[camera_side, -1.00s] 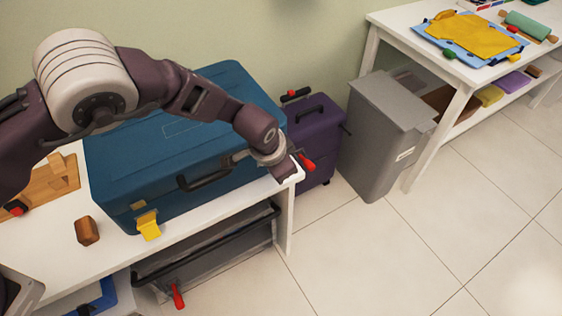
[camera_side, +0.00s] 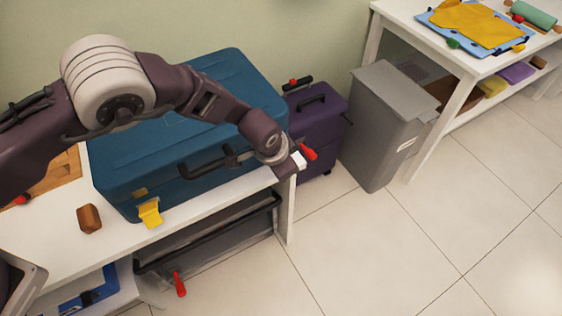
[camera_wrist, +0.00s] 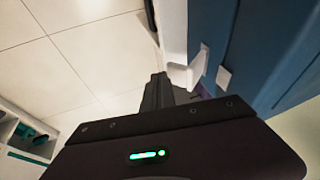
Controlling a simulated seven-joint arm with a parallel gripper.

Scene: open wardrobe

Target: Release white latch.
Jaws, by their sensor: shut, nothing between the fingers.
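The blue case (camera_side: 140,150) lies on a white table, its black handle facing front. In the wrist view, the white latch (camera_wrist: 187,74) stands out from the side of the blue case (camera_wrist: 245,40), beside a small white plate. My gripper (camera_wrist: 160,84) is shut and empty, with its fingertips right beside the latch; I cannot tell whether they touch. In the side view my gripper (camera_side: 287,168) is at the case's right front corner, hiding most of the latch area. A yellow latch (camera_side: 150,213) hangs out from the case's left front.
The white table (camera_side: 60,245) holds a brown block (camera_side: 89,219). A grey case (camera_side: 215,240) with a red-handled lever is beneath it. A purple suitcase (camera_side: 318,125) and a grey bin (camera_side: 385,135) stand to the right. The floor in front is clear.

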